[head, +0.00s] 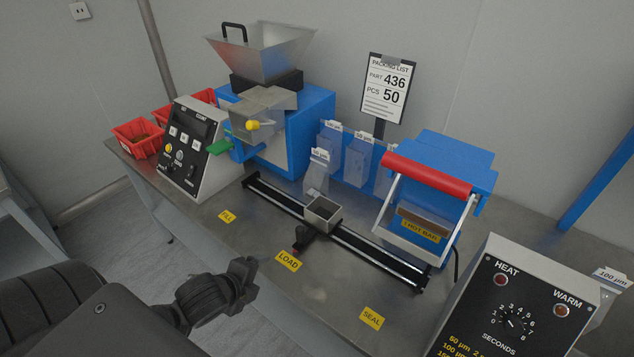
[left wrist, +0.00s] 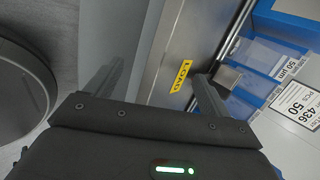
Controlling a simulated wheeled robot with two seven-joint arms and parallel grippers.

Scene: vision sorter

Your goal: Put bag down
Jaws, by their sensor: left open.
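A clear bag with a white label (head: 317,174) stands upright just behind the small metal box (head: 312,216) on the black rail. I cannot tell whether the bag touches the box. My left gripper (head: 241,281) is over the front edge of the table, to the left of the yellow LOAD label (head: 288,261) and apart from the bag. In the left wrist view the gripper (left wrist: 158,72) has its fingers spread, with nothing between them. The metal box (left wrist: 227,77) also shows there, beyond the right finger. My right gripper is in neither view.
More bags (head: 357,162) hang on the blue rack behind the rail. A blue machine with a hopper (head: 263,50) and a control box (head: 188,150) stand left. A blue sealer with a red bar (head: 428,173) and a HEAT box (head: 515,300) stand right.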

